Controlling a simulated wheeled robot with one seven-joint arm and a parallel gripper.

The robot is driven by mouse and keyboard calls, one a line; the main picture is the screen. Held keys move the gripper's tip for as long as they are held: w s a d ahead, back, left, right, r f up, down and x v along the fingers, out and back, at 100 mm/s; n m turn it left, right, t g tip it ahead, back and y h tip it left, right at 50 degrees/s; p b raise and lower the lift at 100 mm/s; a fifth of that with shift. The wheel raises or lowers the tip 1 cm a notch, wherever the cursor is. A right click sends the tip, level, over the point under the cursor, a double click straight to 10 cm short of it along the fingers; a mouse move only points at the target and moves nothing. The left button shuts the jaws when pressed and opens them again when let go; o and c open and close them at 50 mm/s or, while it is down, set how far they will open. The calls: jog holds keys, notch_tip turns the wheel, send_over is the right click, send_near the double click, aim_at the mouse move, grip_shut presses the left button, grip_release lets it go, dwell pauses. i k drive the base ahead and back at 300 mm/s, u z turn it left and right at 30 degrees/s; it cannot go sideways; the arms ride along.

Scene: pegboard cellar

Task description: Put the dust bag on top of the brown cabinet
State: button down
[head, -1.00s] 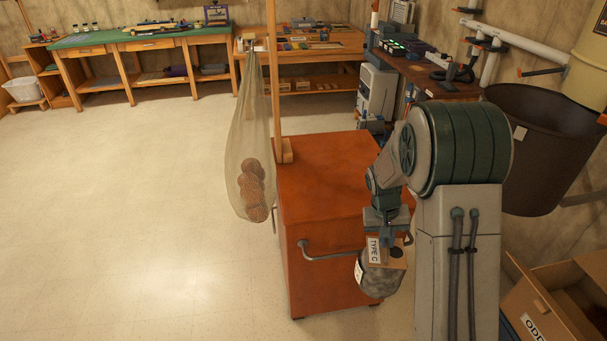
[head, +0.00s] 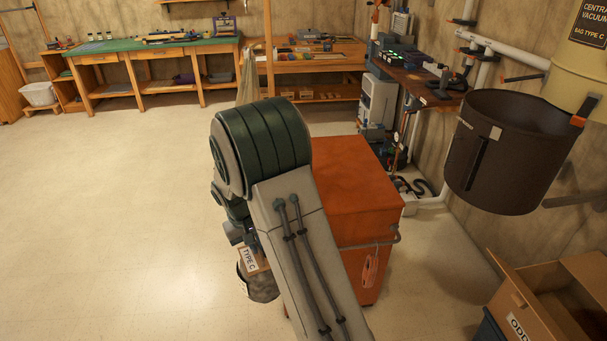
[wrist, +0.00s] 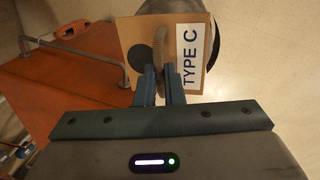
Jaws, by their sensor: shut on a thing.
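The dust bag is a grey, rounded bag with a tan cardboard collar marked TYPE C. It hangs from my gripper, low at the left of my arm, in the head view (head: 262,286). In the wrist view its collar (wrist: 194,72) fills the top middle, with the bag mostly hidden behind it. My gripper (wrist: 162,80) is shut on the collar. The brown cabinet (head: 352,178) is an orange-brown box with a bare top, partly hidden by my arm. Its top and side handle also show in the wrist view (wrist: 50,70). The bag is beside the cabinet, below its top.
A large dark bin (head: 500,160) is at the right by the wall. An open cardboard box (head: 565,300) stands at the lower right. A green-topped workbench (head: 140,46) is at the back left. The floor on the left is clear.

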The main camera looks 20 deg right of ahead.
aim_at(334, 181)
jog(key=u, duration=0.1)
jog(key=k, duration=0.55)
jog(key=z, duration=1.05)
jog(key=i, duration=0.35)
